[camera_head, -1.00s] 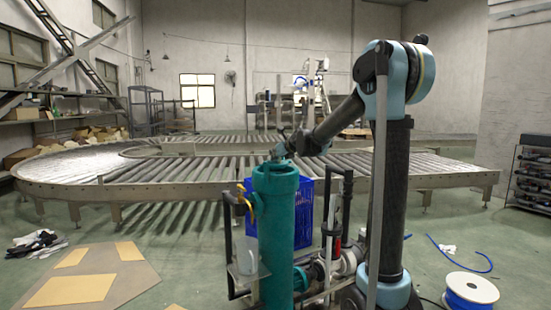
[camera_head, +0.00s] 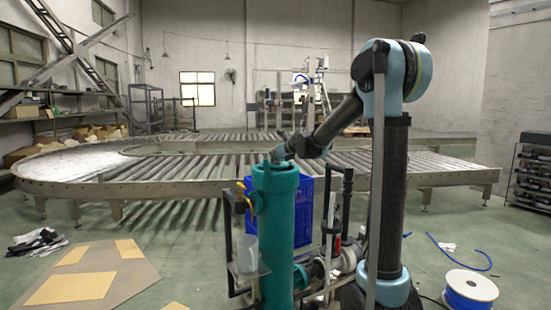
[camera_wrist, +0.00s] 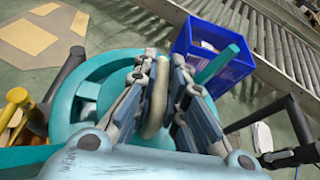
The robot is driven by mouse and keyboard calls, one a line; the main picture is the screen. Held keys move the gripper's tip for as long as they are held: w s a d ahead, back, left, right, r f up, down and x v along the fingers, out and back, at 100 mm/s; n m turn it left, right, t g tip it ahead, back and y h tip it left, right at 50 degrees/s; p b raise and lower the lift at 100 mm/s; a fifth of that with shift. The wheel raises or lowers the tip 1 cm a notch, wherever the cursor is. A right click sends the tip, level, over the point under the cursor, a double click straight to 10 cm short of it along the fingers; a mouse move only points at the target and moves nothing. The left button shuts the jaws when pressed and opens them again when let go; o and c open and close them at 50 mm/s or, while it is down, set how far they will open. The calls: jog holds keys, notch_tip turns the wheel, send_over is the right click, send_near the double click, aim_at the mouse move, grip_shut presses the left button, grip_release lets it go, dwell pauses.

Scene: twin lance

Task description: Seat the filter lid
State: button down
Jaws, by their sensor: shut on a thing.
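The teal filter housing (camera_head: 275,235) stands upright in the middle of the head view. My gripper (camera_head: 281,153) is right at its top, pointing down. In the wrist view my gripper (camera_wrist: 163,65) is shut on a tan loop-shaped handle (camera_wrist: 154,108) between its two fingers. The teal round lid (camera_wrist: 92,78) shows below and left of the fingers, and a teal bar (camera_wrist: 217,64) sticks out on the right. My fingers hide much of the lid's middle. I cannot tell whether the lid sits flush on the housing rim.
A blue crate (camera_head: 305,215) stands behind the housing; it also shows in the wrist view (camera_wrist: 225,75). Dark pipes (camera_head: 346,195) and a yellow handle (camera_wrist: 12,103) are close beside the housing. A roller conveyor (camera_head: 150,182) runs behind. A blue hose reel (camera_head: 469,291) lies at right.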

aim_at(275, 163)
jog(key=shift+f, duration=1.9)
jog(key=c, duration=1.6)
grip_release()
jog(key=shift+o, duration=0.2)
jog(key=shift+v, duration=5.9)
jog(key=shift+s, duration=0.15)
jog(key=s+d+f+n+g+h, duration=0.2)
jog(key=s+d+f+n, duration=0.5)
jog(key=s, duration=0.7)
jog(key=s+d+f+n+g+h, duration=0.2)
jog(key=s+d+f+n+g, duration=0.2)
jog(key=s, duration=1.1)
jog(key=s+d+f+n+g+h, duration=0.3)
jog(key=s+d+f+n, duration=0.7)
jog(key=s+f+n, duration=0.4)
jog(key=f+n, duration=0.1)
jog(key=n, duration=0.2)
jog(key=shift+d+n, duration=0.35)
jog(key=shift+n, duration=0.05)
